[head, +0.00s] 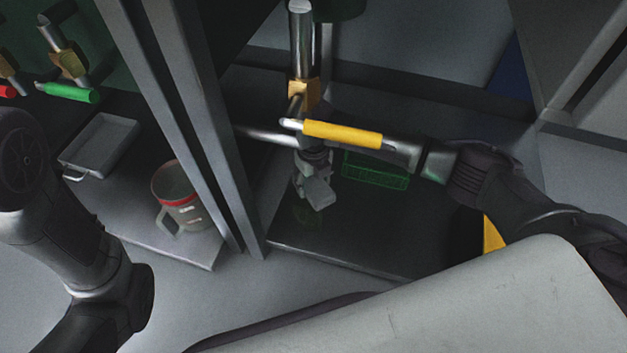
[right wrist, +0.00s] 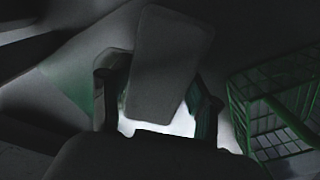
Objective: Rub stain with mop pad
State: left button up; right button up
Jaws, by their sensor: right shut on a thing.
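My right gripper (head: 312,170) reaches in from the right, pointing down over the dark surface inside the bay. It is shut on a grey, flat mop pad (head: 319,193), which looks tilted. In the right wrist view, the pad (right wrist: 171,62) sits between the two fingers (right wrist: 160,100). A faint greenish patch, perhaps the stain (head: 307,217), shows on the dark surface just below the pad; a green tint (right wrist: 72,88) also shows left of the pad in the wrist view. I cannot tell whether the pad touches the surface. My left arm is at the left; its gripper is out of view.
A pipe with a brass fitting (head: 303,93) and yellow lever (head: 343,133) stands close to my right arm. A green wire basket (head: 375,170) is right of the gripper. Grey posts (head: 205,130) separate off a mug (head: 180,195) and grey tray (head: 98,145).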

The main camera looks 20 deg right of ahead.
jog(key=shift+f, duration=0.75)
